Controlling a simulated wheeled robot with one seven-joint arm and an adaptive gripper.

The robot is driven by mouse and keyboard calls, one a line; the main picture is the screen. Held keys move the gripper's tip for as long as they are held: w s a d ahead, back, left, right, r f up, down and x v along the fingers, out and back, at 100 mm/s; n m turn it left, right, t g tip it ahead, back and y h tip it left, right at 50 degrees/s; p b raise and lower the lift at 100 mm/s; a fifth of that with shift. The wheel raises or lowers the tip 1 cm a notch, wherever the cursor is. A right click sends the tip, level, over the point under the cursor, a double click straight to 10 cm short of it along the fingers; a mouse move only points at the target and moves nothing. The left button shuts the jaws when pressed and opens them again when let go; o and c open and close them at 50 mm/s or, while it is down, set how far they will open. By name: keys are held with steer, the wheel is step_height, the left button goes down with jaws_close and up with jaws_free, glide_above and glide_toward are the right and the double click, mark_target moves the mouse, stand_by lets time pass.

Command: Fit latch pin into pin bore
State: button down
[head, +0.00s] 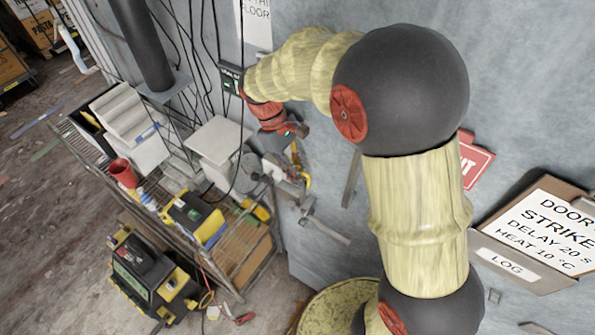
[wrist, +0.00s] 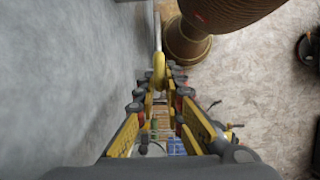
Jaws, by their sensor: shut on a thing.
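My gripper (wrist: 161,84) is shut on the latch pin (wrist: 158,62) in the wrist view. A yellow ring-like part of the pin sits between the fingertips, and a pale rod runs straight on beyond them, close along the grey wall. In the head view my gripper (head: 296,177) is beside the wall, left of the middle, with a small yellow part at its tips. A grey metal piece with a long bar (head: 325,230) shows just below it; I cannot tell whether the pin touches it. The pin bore cannot be made out in either view.
A wire cart (head: 265,268) with boxes, a red cup (head: 123,172) and yellow-black tools stands left of the gripper. Cables hang down the wall. A brown ribbed round object (wrist: 190,40) is near the pin's far end. A lettered box (head: 540,235) is at right.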

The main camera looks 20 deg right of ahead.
mark_target(303, 188)
steer(key=shift+s+f, duration=0.1)
step_height(303, 188, down, 2)
steer(key=shift+f+b, duration=0.1)
steer(key=shift+b, duration=0.55)
steer(key=shift+f+b, duration=0.35)
steer(key=shift+f, duration=0.45)
steer(key=shift+p, duration=0.4)
stand_by(0.5)
